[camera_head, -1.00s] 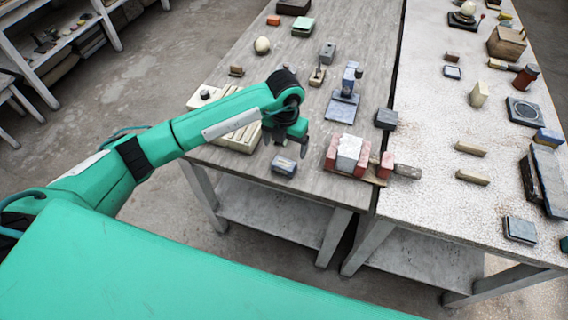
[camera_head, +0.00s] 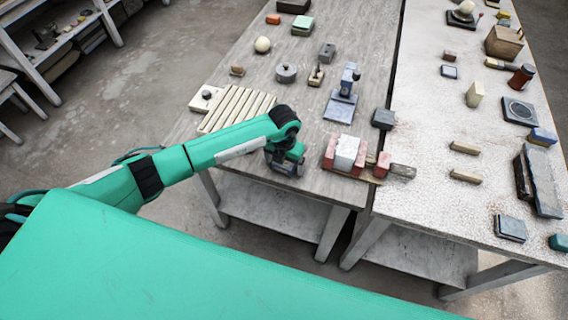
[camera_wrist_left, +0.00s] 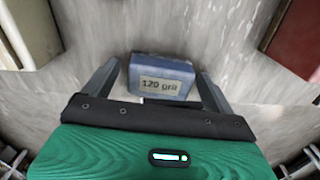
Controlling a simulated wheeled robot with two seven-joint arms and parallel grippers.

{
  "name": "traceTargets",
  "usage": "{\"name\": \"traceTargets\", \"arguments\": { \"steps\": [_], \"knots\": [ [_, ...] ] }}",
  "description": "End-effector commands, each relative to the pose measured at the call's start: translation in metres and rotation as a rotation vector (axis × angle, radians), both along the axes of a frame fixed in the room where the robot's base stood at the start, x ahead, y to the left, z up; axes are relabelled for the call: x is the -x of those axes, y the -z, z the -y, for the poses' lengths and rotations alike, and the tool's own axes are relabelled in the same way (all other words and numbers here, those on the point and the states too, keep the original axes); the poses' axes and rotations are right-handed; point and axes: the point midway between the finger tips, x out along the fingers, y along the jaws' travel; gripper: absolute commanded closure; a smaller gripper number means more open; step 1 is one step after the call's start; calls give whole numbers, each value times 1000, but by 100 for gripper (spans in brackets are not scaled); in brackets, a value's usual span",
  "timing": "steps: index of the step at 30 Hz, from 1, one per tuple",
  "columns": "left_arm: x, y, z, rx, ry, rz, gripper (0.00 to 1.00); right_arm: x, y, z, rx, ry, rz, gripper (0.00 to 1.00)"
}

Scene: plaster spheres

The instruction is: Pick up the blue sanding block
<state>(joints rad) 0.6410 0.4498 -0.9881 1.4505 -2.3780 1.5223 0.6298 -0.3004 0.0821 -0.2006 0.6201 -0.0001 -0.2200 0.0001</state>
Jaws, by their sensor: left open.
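The blue sanding block (camera_wrist_left: 162,77) with a "120 grit" label lies on the grey wooden table, seen in the left wrist view between the two fingers. My left gripper (camera_wrist_left: 158,72) is open, with one dark finger on each side of the block. Narrow gaps seem to show between the fingers and the block. In the head view my left gripper (camera_head: 284,168) is down at the near edge of the grey table and hides most or all of the block. My right gripper is not in view.
Right of the gripper stand red blocks around a pale one (camera_head: 347,153). A slatted cream board (camera_head: 237,107) lies left and behind, with a round grey lidded thing (camera_head: 286,74) farther back. A speckled white table (camera_head: 430,120) with several items adjoins on the right.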

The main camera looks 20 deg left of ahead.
Motion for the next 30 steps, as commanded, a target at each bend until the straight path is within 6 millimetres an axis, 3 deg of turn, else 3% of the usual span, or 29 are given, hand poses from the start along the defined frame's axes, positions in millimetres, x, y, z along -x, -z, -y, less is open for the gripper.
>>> {"name": "traceTargets", "arguments": {
  "steps": [2, 9, 17, 23, 26, 30],
  "knots": [
    [0, 0, 0, 0, 0, 0, 15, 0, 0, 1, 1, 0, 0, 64],
    [0, 0, 0, 0, 0, 0, 59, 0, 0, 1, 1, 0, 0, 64],
    [0, -1, 0, 1, 0, 1, 60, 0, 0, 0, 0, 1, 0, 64],
    [-1, -12, 0, 2, 0, 3, 60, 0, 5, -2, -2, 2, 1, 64],
    [-2, -28, -1, 1, 1, 5, 60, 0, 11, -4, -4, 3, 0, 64],
    [-2, -64, 0, 2, 2, 8, 60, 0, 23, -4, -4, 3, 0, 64]
  ]
}}
